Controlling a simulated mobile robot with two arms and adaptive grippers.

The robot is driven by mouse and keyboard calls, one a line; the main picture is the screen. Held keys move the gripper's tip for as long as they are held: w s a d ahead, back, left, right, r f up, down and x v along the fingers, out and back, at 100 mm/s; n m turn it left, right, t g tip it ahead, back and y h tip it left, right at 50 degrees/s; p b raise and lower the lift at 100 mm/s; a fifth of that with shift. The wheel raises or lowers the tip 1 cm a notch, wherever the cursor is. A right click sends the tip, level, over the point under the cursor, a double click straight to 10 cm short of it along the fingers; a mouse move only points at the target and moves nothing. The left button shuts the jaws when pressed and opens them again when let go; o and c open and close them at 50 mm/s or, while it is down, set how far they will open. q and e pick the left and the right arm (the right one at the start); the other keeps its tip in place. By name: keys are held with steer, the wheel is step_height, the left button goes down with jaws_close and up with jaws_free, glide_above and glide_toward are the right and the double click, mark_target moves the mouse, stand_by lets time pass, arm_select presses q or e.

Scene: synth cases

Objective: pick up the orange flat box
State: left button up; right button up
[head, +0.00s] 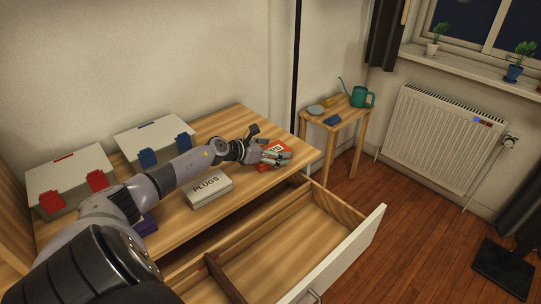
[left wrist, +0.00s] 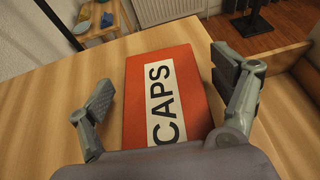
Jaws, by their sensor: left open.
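The orange flat box (left wrist: 186,66), with a white label reading "CAPS", lies flat on the wooden desk top (left wrist: 45,120). In the left wrist view its near end is hidden by my wrist. My left gripper (left wrist: 165,92) is open, with one finger on each side of the box and a gap on both sides. In the head view the left gripper (head: 276,158) is over the orange box (head: 270,148), which is partly covered by the fingers. My right gripper is not in view.
A white box marked "PLUGS" (head: 208,188) lies on the desk nearer me. Two grey cases with red (head: 70,180) and blue (head: 152,140) latches stand at the back. A drawer (head: 345,255) is open below the desk's front edge.

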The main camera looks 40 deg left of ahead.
arm_select(q)
steer(key=shift+w+d+f, duration=0.1)
steer(key=shift+w+f, duration=0.05)
steer(key=shift+w, duration=0.2)
steer(key=shift+c, duration=0.3)
steer(key=c, duration=1.2)
steer(key=shift+c, duration=0.3)
